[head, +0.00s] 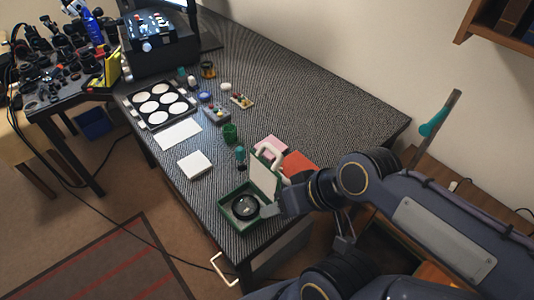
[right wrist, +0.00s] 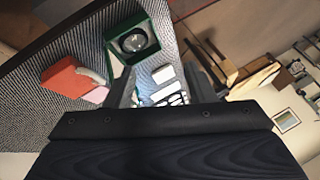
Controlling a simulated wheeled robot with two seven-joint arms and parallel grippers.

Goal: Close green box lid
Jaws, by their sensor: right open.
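The green box (head: 224,217) stands near the front edge of the table, with a round dark lens (head: 245,206) inside it. Its lid (head: 264,178) is raised on the right side, showing a pale inner face. In the right wrist view the open green box (right wrist: 151,48) and the lens (right wrist: 133,40) show beyond the fingers. My right gripper (head: 275,206) is beside the box and the raised lid. Its two fingers (right wrist: 160,88) are apart with nothing held between them. Whether a finger touches the lid cannot be told. My left gripper is out of view.
A red box (head: 298,164) and a pink item (head: 271,147) lie behind the lid. A white box (head: 194,165), a green cup (head: 230,133) and a tray of white discs (head: 160,104) stand farther back. The table's right part is clear.

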